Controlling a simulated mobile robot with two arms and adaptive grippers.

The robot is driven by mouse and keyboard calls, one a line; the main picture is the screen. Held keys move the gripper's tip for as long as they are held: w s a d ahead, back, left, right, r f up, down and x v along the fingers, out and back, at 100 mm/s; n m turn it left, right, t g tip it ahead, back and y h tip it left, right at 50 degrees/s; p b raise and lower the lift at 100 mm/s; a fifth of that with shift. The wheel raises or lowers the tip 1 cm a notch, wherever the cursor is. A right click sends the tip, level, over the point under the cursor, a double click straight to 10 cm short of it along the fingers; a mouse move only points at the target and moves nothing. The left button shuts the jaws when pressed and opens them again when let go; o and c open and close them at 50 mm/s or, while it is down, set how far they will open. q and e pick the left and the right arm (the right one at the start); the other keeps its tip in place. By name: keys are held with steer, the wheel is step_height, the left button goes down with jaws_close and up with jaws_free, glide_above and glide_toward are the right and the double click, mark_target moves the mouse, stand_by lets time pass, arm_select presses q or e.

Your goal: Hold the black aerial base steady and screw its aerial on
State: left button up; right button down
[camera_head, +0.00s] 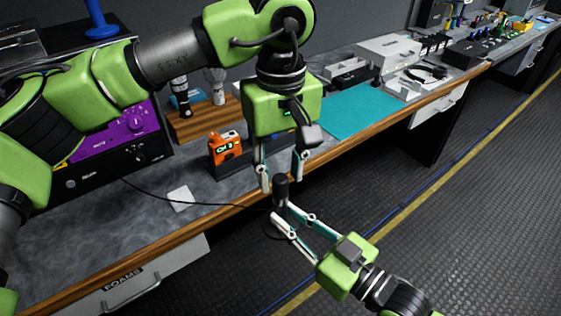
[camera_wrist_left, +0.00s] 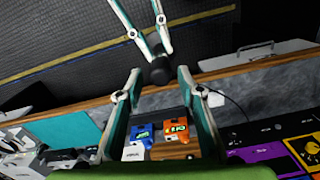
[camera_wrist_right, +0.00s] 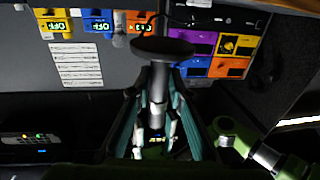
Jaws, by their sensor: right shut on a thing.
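The black aerial base has a round foot and an upright post. My right gripper (camera_head: 280,214) is shut on the post and holds it in the air off the counter's front edge. The foot shows as a wide disc (camera_wrist_right: 165,46) in the right wrist view, where the picture is upside down. A thick dark cylinder (camera_head: 281,184) stands above the right fingers; I cannot tell whether it is the aerial or the post's top. My left gripper (camera_head: 281,176) points down, open, its fingertips apart on either side above the cylinder. The cylinder's end also shows in the left wrist view (camera_wrist_left: 160,72).
A thin black cable runs from the base across the counter (camera_head: 215,222). A white card (camera_head: 180,198), an orange device (camera_head: 225,147) and a purple-fronted unit (camera_head: 115,130) are on the counter. A teal mat (camera_head: 360,110) is bare. The floor in front is clear.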

mark_target(280, 189)
arm_select(q)
steer(key=n, duration=0.4)
steer(key=shift+r+n, duration=0.4)
steer(key=n, duration=0.2)
steer(key=r+n, duration=0.1)
steer(key=n, duration=0.7)
steer(key=shift+r, duration=0.35)
steer(key=n, duration=0.5)
steer(key=shift+r+n, duration=0.3)
steer(key=shift+r, duration=0.1)
steer(key=shift+f, duration=4.05)
jaws_close()
